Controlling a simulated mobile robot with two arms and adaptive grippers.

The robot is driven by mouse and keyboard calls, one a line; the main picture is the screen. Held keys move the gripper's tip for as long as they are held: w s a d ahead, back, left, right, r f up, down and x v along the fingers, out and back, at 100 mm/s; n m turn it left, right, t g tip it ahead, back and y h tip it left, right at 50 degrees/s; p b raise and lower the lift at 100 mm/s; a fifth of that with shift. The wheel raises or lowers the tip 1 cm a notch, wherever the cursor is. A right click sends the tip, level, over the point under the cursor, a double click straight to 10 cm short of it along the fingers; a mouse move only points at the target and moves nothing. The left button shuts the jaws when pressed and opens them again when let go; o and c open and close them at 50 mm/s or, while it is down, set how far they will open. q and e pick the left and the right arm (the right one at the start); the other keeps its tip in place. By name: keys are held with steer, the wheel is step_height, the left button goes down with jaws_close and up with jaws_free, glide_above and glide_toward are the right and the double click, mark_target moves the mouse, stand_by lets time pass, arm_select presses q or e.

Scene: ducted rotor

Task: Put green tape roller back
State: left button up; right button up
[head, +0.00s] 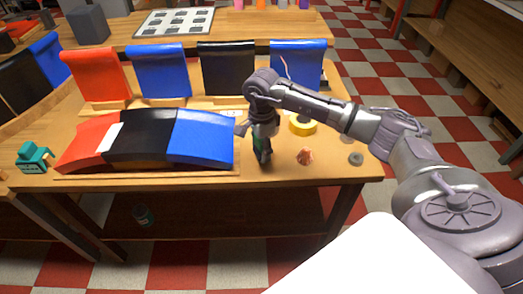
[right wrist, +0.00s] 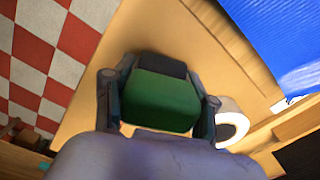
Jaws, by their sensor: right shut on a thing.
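My right gripper (head: 263,157) points down over the front part of the wooden table, just right of the blue curved panel. It is shut on a green object with a dark end (right wrist: 160,98), which sits between its two fingers in the right wrist view. In the head view the object is mostly hidden by the gripper, and I cannot tell whether it touches the table. A teal device (head: 35,157), shaped like a tape dispenser, stands at the table's left end. I cannot tell from shape which of these is the tape roller. My left gripper is not in view.
Red, black and blue curved panels (head: 202,137) lie left of the gripper; upright panels (head: 226,68) stand behind. A yellow tape roll (head: 302,125), an orange-brown lump (head: 305,157) and a grey disc (head: 355,158) lie to the right. A white ring (right wrist: 232,125) is beside one finger.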

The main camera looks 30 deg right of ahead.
steer(key=shift+f, duration=0.85)
steer(key=shift+f, duration=0.1)
steer(key=o, duration=1)
steer(key=shift+o, duration=0.2)
steer(key=shift+r, duration=0.3)
step_height(320, 180, up, 12)
steer(key=shift+f+b, duration=0.15)
steer(key=shift+b, duration=0.3)
